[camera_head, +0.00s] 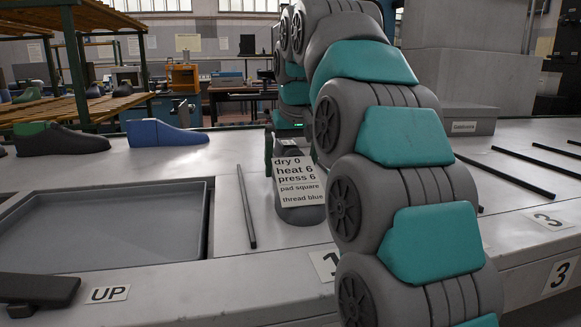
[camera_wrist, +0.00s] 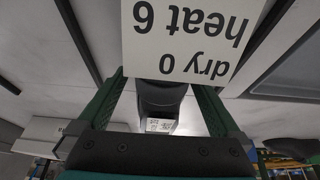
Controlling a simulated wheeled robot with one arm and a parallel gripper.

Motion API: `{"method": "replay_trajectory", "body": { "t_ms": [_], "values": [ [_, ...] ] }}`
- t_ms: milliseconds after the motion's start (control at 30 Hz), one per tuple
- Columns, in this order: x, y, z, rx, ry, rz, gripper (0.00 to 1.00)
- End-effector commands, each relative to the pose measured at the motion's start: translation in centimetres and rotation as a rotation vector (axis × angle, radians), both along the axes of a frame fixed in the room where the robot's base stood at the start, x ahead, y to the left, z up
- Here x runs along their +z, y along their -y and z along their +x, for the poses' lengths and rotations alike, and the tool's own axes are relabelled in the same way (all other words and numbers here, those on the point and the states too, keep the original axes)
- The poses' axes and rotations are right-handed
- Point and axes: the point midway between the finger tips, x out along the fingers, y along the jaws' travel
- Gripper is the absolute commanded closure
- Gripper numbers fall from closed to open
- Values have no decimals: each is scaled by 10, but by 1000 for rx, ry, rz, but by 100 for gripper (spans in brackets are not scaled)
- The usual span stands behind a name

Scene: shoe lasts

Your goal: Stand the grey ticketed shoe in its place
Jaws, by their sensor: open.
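The grey ticketed shoe (camera_head: 302,215) sits on the bench at the centre of the head view, partly behind my arm. Its white ticket (camera_head: 297,181) reads dry 0, heat 6, press 6, pad square, thread blue. In the wrist view the ticket (camera_wrist: 188,38) covers part of the dark shoe (camera_wrist: 160,98), and a smaller printed label (camera_wrist: 160,126) shows below. My gripper (camera_wrist: 160,88) is open, with one green finger on each side of the shoe. I cannot tell whether either finger touches it. In the head view my arm hides much of the gripper.
A black shoe (camera_head: 62,140) and blue shoe (camera_head: 165,133) stand behind.

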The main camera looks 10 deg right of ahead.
Motion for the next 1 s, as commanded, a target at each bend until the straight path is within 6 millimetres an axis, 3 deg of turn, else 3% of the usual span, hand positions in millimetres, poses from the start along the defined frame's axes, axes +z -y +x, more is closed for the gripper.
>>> {"method": "replay_trajectory", "body": {
  "t_ms": [533,1000],
  "values": [
    [41,0,-16,2,0,-1,0],
    [38,0,-55,2,-5,-1,0]
  ]
}}
